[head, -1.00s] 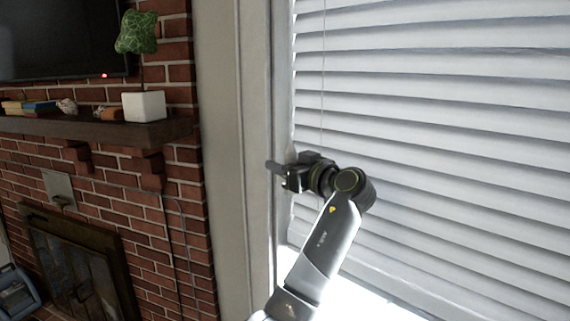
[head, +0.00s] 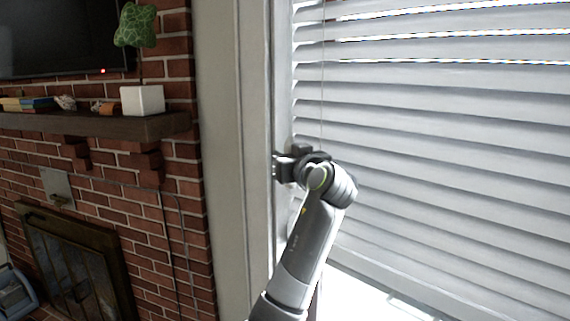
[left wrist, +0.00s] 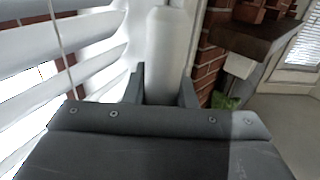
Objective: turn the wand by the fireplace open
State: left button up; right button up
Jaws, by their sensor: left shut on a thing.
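My left gripper (head: 278,166) reaches in from below and points left at the window's edge, beside the fireplace wall. In the left wrist view its two dark fingers (left wrist: 163,92) stand on either side of a pale upright piece that I take as the wand (left wrist: 168,50). They are shut on it, and its gripped part is partly hidden by the gripper. In the head view the wand is hard to tell from the pale window casing. The white blinds (head: 440,150) fill the right side, with bright gaps between the upper slats. My right gripper is not in view.
The brick fireplace wall (head: 130,220) stands at the left, with a wooden mantel (head: 90,126) bearing a white box (head: 142,100) and small items. A green pillow-like thing (head: 136,25) shows above. A thin cord (head: 323,80) hangs before the slats, close to my wrist.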

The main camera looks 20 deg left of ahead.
pick_arm(q)
jog(key=shift+w+d+r+m+t+h+p, duration=0.1)
jog(key=shift+d+m+t+h+p, duration=0.35)
jog(key=shift+m+h, duration=1.9)
jog(key=shift+w+d+f+m+t+h+p, duration=0.15)
jog(key=shift+m+t+h+p, duration=0.9)
jog(key=shift+h, duration=2.2)
jog(key=shift+s+d+r+m+t+h+b, duration=0.15)
jog(key=shift+d+m+t+h, duration=0.25)
jog(key=shift+m+h, duration=2.15)
jog(key=shift+w+h, duration=0.1)
jog(key=shift+h, duration=0.45)
jog(key=o, duration=1)
jog(key=shift+s+a, duration=0.15)
jog(key=shift+s, duration=0.25)
jog(key=shift+r+b+v, duration=0.2)
jog(key=shift+b+v, duration=3.5)
jog(key=shift+v, duration=4.6)
